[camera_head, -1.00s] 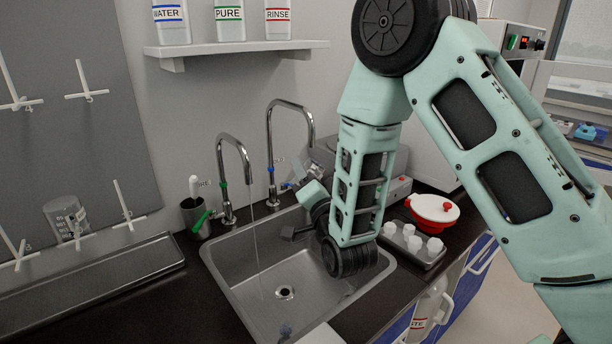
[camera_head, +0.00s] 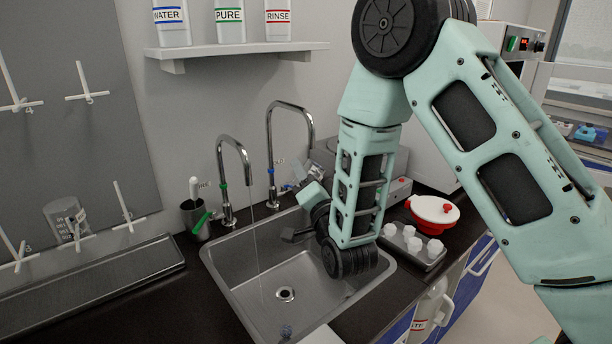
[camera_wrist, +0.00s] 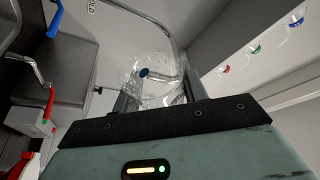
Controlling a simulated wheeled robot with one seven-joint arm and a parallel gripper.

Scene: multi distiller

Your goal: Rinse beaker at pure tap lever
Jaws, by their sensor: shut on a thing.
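My gripper (camera_wrist: 158,92) is shut on a clear glass beaker (camera_wrist: 136,68), seen between the fingers in the wrist view. In the head view my wrist hangs over the right side of the sink, and a small clear shape by the rear tap seems to be the beaker, partly hidden. The pure tap (camera_head: 228,180), with green bands, stands at the sink's back left. Its green lever (camera_head: 203,222) slants down to the left. A thin stream of water (camera_head: 257,245) falls from its spout into the sink. The beaker is to the right of this stream, apart from it.
The steel sink (camera_head: 235,282) is empty around its drain. A blue-marked tap (camera_head: 270,150) stands behind it, close to my gripper. A dark cup (camera_head: 194,215) stands left of the pure tap.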

